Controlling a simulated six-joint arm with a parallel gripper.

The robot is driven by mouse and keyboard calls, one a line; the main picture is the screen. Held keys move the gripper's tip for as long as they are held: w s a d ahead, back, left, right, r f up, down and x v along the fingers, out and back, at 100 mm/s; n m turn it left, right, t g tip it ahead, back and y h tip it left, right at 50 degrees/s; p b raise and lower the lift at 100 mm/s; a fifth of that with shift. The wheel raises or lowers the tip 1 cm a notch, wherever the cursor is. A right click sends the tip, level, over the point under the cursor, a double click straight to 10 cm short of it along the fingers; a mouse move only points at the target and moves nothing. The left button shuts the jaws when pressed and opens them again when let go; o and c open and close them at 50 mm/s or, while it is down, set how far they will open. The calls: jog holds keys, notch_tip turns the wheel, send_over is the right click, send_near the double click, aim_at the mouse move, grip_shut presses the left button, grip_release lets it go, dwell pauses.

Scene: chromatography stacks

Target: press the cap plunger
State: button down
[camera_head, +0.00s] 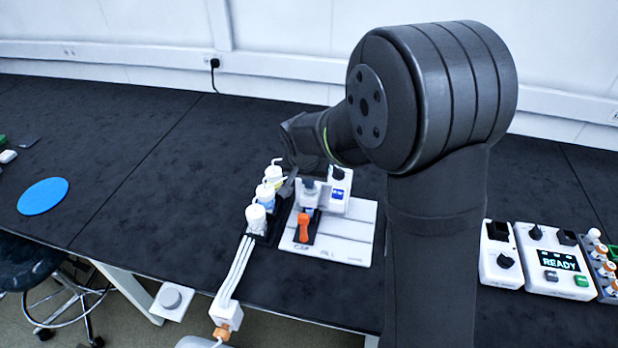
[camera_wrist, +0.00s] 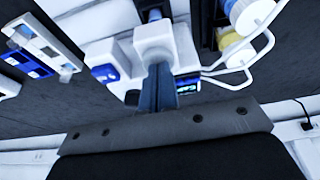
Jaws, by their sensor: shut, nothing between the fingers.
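A small press device on a white base plate (camera_head: 355,235) stands at the middle of the bench. It has an orange lever (camera_head: 303,228) in a dark slot and a grey block at its head (camera_head: 309,190), likely the cap plunger. A white module with a blue display (camera_head: 338,193) and black knob stands beside it. My gripper (camera_head: 291,184) is at the back left of the device, partly hidden by my arm. In the wrist view my fingers (camera_wrist: 159,72) are shut and empty, overlapping the device's white block (camera_wrist: 153,38). I cannot tell whether they touch it.
White bottles with bent tubes (camera_head: 256,217) stand in a dark rack just left of the device. White tubing runs to a fitting (camera_head: 228,315) at the front edge. A READY box (camera_head: 557,264) is at the right. Bare bench lies left, up to a blue disc (camera_head: 43,196).

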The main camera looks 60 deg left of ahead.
jog(key=shift+d+f, duration=0.1)
jog(key=shift+r, duration=0.35)
jog(key=a+v, duration=0.1)
jog(key=v, duration=1.2)
jog(key=shift+w+r, duration=0.2)
jog(key=shift+r, duration=0.1)
